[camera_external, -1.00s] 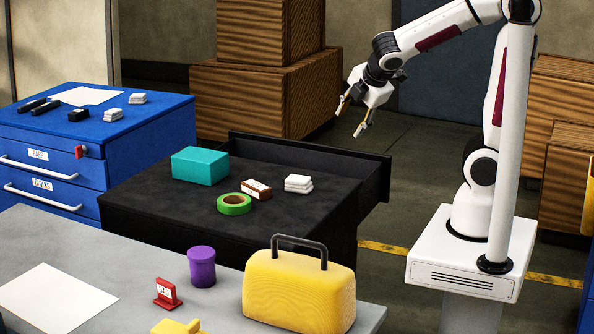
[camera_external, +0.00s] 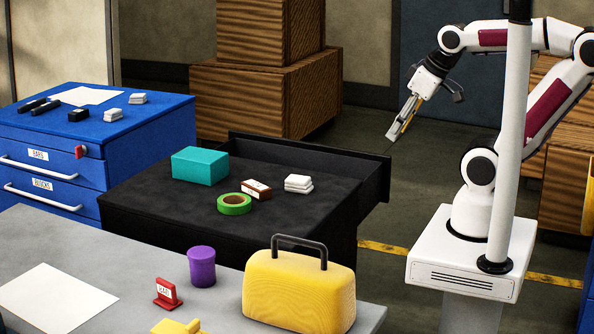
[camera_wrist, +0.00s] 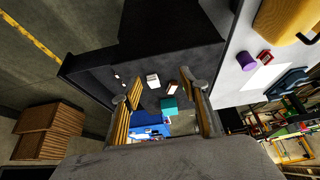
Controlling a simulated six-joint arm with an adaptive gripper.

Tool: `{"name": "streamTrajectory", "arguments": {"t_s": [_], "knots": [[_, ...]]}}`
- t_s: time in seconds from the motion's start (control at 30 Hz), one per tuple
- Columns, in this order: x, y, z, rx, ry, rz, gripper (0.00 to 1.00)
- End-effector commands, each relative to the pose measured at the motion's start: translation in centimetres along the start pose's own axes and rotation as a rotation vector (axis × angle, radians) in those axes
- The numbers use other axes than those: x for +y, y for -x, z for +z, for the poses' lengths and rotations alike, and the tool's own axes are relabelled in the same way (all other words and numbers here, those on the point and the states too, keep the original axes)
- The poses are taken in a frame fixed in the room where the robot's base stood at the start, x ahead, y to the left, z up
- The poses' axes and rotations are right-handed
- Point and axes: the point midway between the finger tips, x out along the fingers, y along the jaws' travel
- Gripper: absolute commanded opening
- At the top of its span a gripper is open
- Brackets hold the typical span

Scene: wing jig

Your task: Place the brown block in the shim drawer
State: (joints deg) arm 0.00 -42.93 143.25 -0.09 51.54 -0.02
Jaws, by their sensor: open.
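The brown block (camera_external: 257,189), with a white label on top, lies on the black cabinet top (camera_external: 150,205) between the green tape ring and the white stack. It also shows in the wrist view (camera_wrist: 173,87). An open black drawer (camera_external: 374,184) juts from the cabinet's far right side; its inside is mostly hidden in the external view. I cannot read any shim label. My gripper (camera_external: 398,131) is open and empty, in the air to the right of the drawer and well above it. Its two fingers (camera_wrist: 165,115) frame the left and right of the wrist view.
A teal box (camera_external: 200,166), green tape ring (camera_external: 235,204) and white stack (camera_external: 298,184) share the black top. A blue cabinet (camera_external: 95,130) stands left. The grey table (camera_external: 130,245) in front holds a purple cup (camera_external: 201,266) and yellow case (camera_external: 299,290).

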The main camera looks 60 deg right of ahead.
Motion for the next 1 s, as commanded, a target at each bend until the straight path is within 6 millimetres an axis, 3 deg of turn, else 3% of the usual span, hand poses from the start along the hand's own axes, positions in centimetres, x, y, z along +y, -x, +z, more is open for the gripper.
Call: {"name": "streamTrajectory", "arguments": {"t_s": [0.67, 1.0], "knots": [[-0.1, -0.2, 0.1, -0.01, 0.002, -0.003, 0.47], [-0.5, -2.6, 0.1, -0.119, 0.017, -0.009, 0.47]]}}
